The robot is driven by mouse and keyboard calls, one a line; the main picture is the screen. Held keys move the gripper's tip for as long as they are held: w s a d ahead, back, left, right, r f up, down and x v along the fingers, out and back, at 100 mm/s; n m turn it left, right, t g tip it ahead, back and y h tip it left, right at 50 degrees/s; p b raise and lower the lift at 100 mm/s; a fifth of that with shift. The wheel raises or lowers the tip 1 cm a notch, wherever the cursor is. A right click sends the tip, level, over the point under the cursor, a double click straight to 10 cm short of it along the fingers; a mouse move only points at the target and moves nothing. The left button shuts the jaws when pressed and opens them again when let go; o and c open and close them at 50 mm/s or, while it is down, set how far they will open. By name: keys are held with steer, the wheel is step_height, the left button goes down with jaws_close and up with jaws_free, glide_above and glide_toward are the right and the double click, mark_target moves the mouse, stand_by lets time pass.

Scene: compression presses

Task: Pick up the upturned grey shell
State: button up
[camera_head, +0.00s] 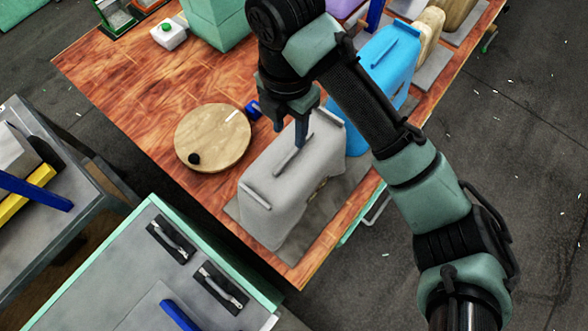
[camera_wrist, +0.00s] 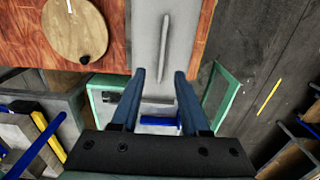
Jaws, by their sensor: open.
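The grey shell (camera_head: 283,192) sits upturned on a grey plate (camera_head: 314,226) near the table's front right edge. It has narrow raised ridges on its top. My gripper (camera_head: 299,138) is open and points down just over the far part of the shell. In the wrist view the open fingers (camera_wrist: 159,73) straddle the line of one long ridge (camera_wrist: 165,45) on the grey shell (camera_wrist: 148,35). Nothing is held between them. I cannot tell the exact height of the fingertips over the ridge.
A blue shell (camera_head: 384,72) stands close behind, partly hidden by my arm. A round wooden disc (camera_head: 213,138) with a black knob lies to the left. A green-edged bench (camera_head: 110,270) adjoins the front.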

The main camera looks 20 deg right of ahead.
mark_target(294, 151)
steer(key=shift+d+f+b, duration=0.2)
steer(key=shift+f+b, duration=0.25)
steer(key=shift+f, duration=1.45)
steer(key=shift+d+f+b, duration=0.2)
steer(key=shift+f+b, duration=0.25)
steer(key=shift+f, duration=1.45)
jaws_close()
steer(key=shift+r, duration=0.1)
